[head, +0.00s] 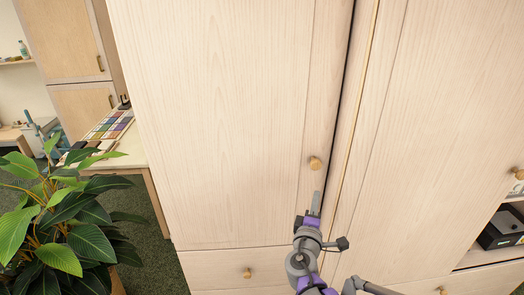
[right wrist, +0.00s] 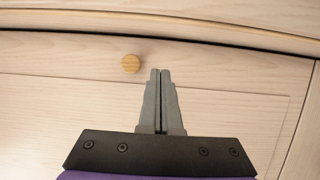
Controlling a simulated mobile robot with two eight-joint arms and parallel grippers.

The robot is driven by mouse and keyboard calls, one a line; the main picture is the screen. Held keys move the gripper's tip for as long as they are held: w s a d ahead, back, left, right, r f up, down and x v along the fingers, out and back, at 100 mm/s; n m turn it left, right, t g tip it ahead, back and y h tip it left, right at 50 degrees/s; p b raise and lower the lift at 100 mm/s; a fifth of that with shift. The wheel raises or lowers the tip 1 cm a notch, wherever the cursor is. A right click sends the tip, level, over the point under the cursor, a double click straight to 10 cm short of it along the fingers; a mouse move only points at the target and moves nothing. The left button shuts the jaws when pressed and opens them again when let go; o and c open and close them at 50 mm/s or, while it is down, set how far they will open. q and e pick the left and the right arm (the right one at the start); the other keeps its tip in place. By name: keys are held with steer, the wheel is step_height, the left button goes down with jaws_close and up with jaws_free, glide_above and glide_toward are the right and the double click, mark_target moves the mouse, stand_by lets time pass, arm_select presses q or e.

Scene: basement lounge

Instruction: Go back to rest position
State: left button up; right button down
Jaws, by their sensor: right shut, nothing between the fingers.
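My right gripper (head: 316,203) is shut and empty in front of the pale wooden cabinet door (head: 215,120), just below its round knob (head: 315,163). In the right wrist view the gripper (right wrist: 160,73) shows its two grey fingers pressed together, with the knob (right wrist: 131,64) beside the fingertips on the left. The fingers do not hold the knob. I cannot tell whether they touch the door. A dark gap runs along the door's right edge. My left gripper is not in view.
A second cabinet door (head: 440,110) stands at the right, with a dark box (head: 502,228) on an open shelf beside it. A drawer knob (head: 247,273) sits below the door. A leafy plant (head: 70,215) and a table with colour samples (head: 128,150) are at the left.

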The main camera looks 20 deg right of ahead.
steer(key=shift+s, duration=0.1)
steer(key=s+a+f+m+g+y, duration=0.45)
steer(key=s+f+m, duration=0.25)
steer(key=s, duration=0.3)
steer(key=s+a+f+m+g+y, duration=0.1)
steer(key=s+a+f+g+y, duration=0.1)
steer(key=a, duration=0.5)
steer(key=s+a+f+m+g+y, duration=0.2)
steer(key=s+a+f+y, duration=0.2)
steer(key=s+a, duration=0.3)
steer(key=shift+f+y, duration=0.2)
steer(key=shift+y, duration=0.25)
